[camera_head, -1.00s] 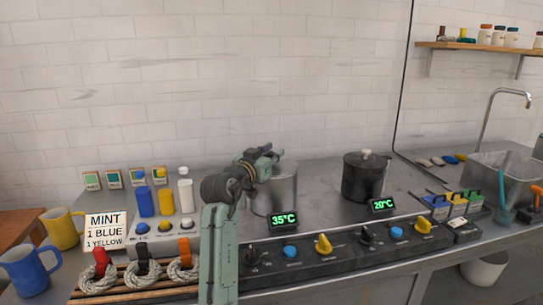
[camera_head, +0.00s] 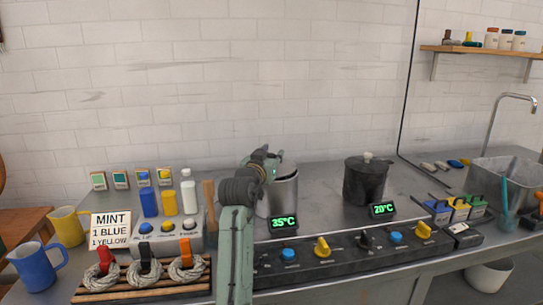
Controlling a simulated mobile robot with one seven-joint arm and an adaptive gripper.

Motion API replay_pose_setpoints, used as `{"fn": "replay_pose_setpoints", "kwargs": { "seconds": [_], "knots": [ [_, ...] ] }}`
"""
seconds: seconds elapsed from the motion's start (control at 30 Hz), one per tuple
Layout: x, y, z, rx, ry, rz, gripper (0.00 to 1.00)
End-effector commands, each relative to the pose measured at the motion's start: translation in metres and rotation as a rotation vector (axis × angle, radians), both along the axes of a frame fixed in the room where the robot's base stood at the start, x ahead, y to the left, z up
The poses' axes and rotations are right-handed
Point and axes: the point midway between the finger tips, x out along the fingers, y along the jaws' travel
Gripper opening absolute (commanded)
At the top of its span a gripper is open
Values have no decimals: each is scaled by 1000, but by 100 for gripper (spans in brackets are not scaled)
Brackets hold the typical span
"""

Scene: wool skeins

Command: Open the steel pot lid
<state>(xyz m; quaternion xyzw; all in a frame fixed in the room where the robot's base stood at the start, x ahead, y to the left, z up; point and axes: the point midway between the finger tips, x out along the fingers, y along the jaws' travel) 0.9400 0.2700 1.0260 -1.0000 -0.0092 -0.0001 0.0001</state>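The steel pot (camera_head: 284,190) stands on the counter behind the left display, which reads 35°C. Its lid (camera_head: 288,168) shows only in part at the pot's rim, behind my arm. My gripper (camera_head: 268,152) is at the upper left of the pot, over or beside the lid's left side. My wrist and arm hide the pot's left side and most of the lid, including any knob. The fingers are small and partly hidden, so I cannot tell whether they are open or touching the lid.
A dark pot (camera_head: 365,182) with a pale knob stands to the right. A black control panel (camera_head: 345,250) with knobs runs along the front. Bottles (camera_head: 188,192) and a sign (camera_head: 110,231) stand left. The counter between the pots is clear.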

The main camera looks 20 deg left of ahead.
Motion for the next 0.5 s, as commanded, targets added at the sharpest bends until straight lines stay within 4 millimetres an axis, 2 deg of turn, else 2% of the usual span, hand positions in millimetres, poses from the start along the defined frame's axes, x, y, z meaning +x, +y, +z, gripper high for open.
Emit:
{"fn": "replay_pose_setpoints", "kwargs": {
  "seconds": [0.13, 0.5],
  "knots": [
    [0, 0, 0, 0, 0, 0, 42],
    [-6, 1, 0, 0, -1, 0, 42]
  ]
}}
